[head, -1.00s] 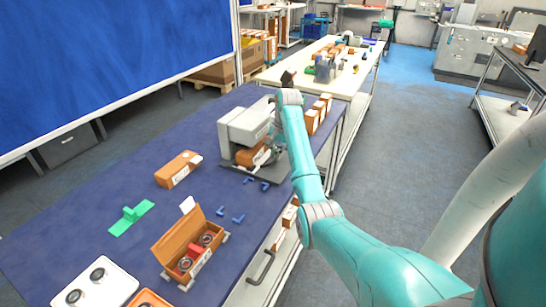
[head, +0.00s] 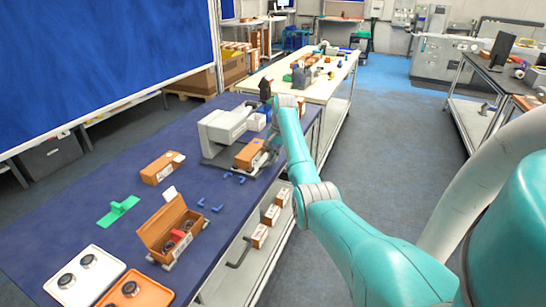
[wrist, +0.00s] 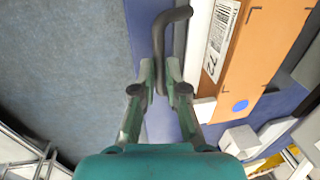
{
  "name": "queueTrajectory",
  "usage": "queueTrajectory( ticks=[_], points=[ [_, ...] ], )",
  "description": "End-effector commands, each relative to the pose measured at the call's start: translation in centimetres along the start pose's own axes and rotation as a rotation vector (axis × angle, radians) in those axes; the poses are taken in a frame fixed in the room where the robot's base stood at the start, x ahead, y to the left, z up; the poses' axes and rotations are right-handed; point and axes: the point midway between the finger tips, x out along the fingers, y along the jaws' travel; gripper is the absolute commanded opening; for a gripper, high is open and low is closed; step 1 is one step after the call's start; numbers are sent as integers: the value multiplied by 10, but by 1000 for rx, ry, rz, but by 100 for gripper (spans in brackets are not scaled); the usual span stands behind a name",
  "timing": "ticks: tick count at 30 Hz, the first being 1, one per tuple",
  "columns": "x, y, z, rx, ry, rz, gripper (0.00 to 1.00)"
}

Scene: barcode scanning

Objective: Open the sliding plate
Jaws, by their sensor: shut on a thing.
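The grey scanning machine (head: 218,128) stands on the blue table. Its sliding plate bears a brown labelled box (head: 250,153), clear of the machine's overhang on the right. In the wrist view the plate's light grey edge (wrist: 196,40) runs beside the box (wrist: 262,50), and a dark curved handle (wrist: 159,38) sticks out from the plate side. My gripper (wrist: 161,75) is shut on this handle, one finger on each side. In the head view my arm hides most of the gripper and the grip.
A brown box (head: 161,168), a green part (head: 118,211) and small blue parts lie on the table (head: 90,235). An open brown box (head: 168,228) and two trays are at the near end. Floor (head: 370,170) is free on the right.

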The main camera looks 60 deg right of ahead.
Motion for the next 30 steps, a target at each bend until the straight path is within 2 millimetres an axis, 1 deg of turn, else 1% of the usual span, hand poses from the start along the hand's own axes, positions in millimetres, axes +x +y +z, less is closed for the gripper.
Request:
queueTrajectory(
  ticks=[1, 2, 3, 4, 5, 13, 16, 20, 27, 30],
  points=[
    [1, 0, 0, 0, -1, 1, 0],
    [1, 0, 0, 0, -1, 1, 14],
    [1, 0, 0, 0, -1, 1, 24],
    [1, 0, 0, 0, -1, 1, 32],
    [1, 0, 0, 0, -1, 1, 37],
    [0, 0, 0, 0, -1, 0, 37],
    [-4, 0, 0, 0, 0, -1, 37],
    [-20, -1, 0, 0, 2, -2, 37],
    [-57, 0, 0, 0, 1, -1, 37],
    [-67, 0, 0, 0, 1, -1, 37]
  ],
)
